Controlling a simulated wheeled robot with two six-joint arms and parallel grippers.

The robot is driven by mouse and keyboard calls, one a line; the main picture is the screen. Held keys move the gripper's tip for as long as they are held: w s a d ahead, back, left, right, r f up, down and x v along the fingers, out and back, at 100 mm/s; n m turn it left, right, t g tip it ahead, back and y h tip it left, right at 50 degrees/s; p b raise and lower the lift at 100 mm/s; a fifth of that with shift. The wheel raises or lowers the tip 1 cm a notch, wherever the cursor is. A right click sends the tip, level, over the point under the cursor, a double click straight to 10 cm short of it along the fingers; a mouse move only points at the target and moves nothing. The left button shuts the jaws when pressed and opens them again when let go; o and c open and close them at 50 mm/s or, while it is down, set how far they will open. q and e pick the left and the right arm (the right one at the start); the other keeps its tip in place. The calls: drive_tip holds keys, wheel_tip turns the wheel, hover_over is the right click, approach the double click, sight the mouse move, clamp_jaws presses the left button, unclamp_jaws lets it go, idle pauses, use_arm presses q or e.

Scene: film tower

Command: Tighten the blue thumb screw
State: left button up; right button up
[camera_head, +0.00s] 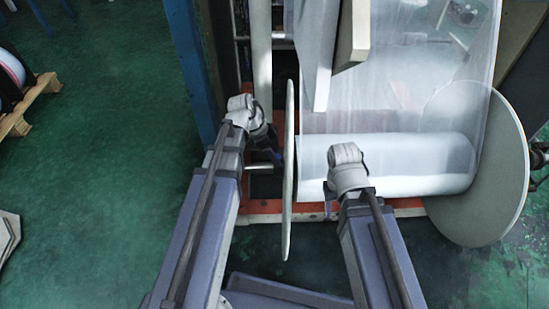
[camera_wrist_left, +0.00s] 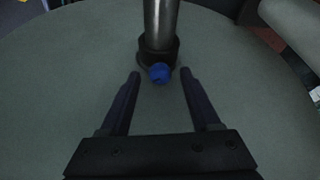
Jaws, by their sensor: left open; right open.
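The blue thumb screw (camera_wrist_left: 159,73) sits on a black collar (camera_wrist_left: 158,52) around a metal shaft (camera_wrist_left: 160,22) in the left wrist view. My left gripper (camera_wrist_left: 161,75) is open, with one finger on each side of the screw and a gap to both. In the head view my left gripper (camera_head: 277,158) is beside the left disc (camera_head: 289,200), near the shaft end; the screw is hidden there. My right gripper (camera_head: 328,205) is in front of the film roll, mostly hidden by its own wrist; it holds nothing that I can see.
The white film roll (camera_head: 425,165) lies between the left disc and a large right disc (camera_head: 478,165). A blue post (camera_head: 190,70) stands behind my left arm. A wooden pallet (camera_head: 28,108) is at far left.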

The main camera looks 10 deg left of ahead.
use_arm(q)
clamp_jaws()
idle(0.5)
